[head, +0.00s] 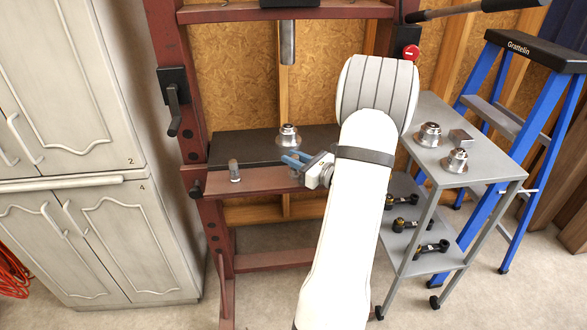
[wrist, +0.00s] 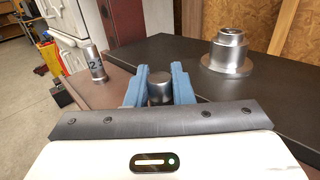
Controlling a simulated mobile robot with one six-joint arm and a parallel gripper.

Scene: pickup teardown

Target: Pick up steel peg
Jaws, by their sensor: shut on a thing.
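My gripper (head: 295,159) is at the red press frame's front beam, at the edge of the dark plate. In the wrist view its two blue fingers (wrist: 160,75) are shut on a short steel peg (wrist: 160,90), whose round top shows between them. Its lower end is hidden, so I cannot tell whether it touches the surface below. In the head view the fingers hide this peg. Another steel peg (head: 234,171) stands upright on the beam to the left, apart from my gripper. It also shows in the wrist view (wrist: 95,64), with dark markings.
A flanged steel hub (head: 288,138) stands on the dark plate (head: 235,146) just behind my gripper. The press ram (head: 287,42) hangs above. A grey cart (head: 480,178) with hubs on top is at right, beside a blue ladder (head: 520,125). Cabinets (head: 70,130) are at left.

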